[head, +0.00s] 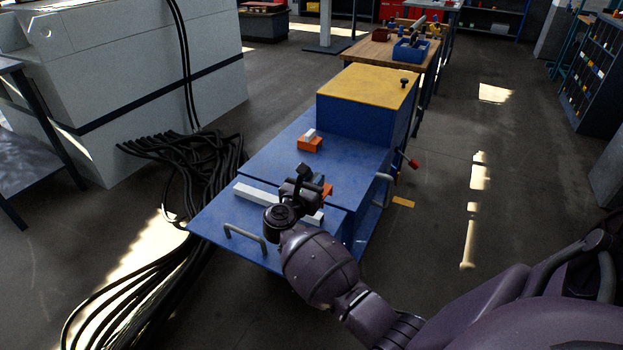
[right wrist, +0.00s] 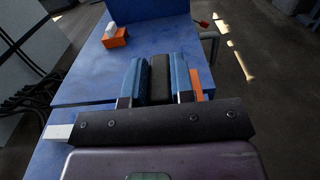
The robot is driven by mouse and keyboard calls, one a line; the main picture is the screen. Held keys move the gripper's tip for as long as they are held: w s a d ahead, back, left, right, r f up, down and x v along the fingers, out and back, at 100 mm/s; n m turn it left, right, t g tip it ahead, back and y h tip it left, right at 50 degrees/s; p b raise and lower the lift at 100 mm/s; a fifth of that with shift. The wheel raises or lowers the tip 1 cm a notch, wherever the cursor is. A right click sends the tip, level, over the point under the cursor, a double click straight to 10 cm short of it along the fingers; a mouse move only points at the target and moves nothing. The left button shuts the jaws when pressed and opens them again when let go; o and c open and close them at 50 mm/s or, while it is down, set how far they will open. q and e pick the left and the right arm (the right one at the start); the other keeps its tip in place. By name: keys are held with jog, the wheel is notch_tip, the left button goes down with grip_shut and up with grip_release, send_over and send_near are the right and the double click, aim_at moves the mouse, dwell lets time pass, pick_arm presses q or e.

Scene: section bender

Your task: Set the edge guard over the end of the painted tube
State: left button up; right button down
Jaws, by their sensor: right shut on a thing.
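A long white painted tube (head: 255,195) lies across the front part of the blue bench. Its left part is clear and its middle is hidden behind my right gripper. Its left end also shows in the right wrist view (right wrist: 60,132). My right gripper (head: 317,181) is over the tube's right part, pointing across the bench. In the right wrist view, its two blue fingers (right wrist: 159,80) are shut on a black block (right wrist: 160,72), which appears to be the edge guard. I cannot tell whether the block touches anything below. My left gripper is not in view.
An orange block (head: 309,145) with a white piece on it sits farther back on the bench (head: 270,160). Another orange piece (head: 327,190) is right beside my gripper. A yellow-topped blue housing (head: 365,90) rises behind. Grey handles (head: 245,237) stick up at the edges. Black cables (head: 195,165) lie left.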

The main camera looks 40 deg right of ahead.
jog(key=shift+f, duration=0.7)
notch_tip(320, 180, down, 2)
jog(key=shift+b, duration=0.65)
jog(key=shift+s+f+b, duration=0.1)
jog(key=shift+f+b, duration=0.8)
jog(key=shift+f, duration=0.85)
jog(key=shift+f+b, duration=0.3)
jog(key=shift+f, duration=0.45)
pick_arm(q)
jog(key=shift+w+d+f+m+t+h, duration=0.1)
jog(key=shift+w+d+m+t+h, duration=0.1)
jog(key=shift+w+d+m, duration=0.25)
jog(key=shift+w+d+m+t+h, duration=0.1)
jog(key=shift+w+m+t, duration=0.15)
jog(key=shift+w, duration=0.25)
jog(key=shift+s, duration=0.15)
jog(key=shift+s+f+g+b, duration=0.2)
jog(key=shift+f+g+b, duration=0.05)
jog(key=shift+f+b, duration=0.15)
pick_arm(e)
jog(key=shift+f, duration=0.25)
